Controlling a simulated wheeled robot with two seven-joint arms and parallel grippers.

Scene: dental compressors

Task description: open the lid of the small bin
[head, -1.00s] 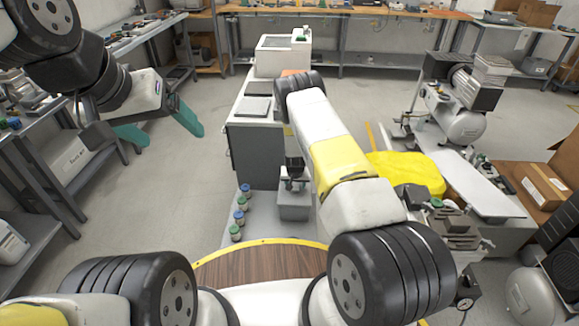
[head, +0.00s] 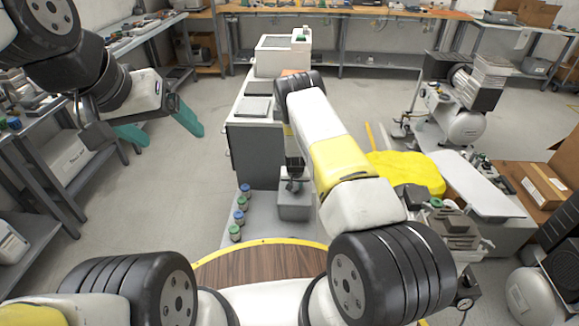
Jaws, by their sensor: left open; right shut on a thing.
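A small grey box (head: 294,207), which looks like the small bin, stands on a grey surface in the middle of the head view, left of my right arm. A dark upright part shows just above it; I cannot tell whether this is its lid or something else. My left gripper (head: 160,134) is open and empty at the upper left, its two teal fingers spread apart over the floor, far from the box. My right arm reaches forward past the box.
Several small jars (head: 239,216) with blue and green lids stand in a row left of the box. A grey and white cabinet (head: 254,150) stands behind it. A yellow cloth (head: 408,172) and a compressor (head: 463,124) are at the right. Open floor lies at the left.

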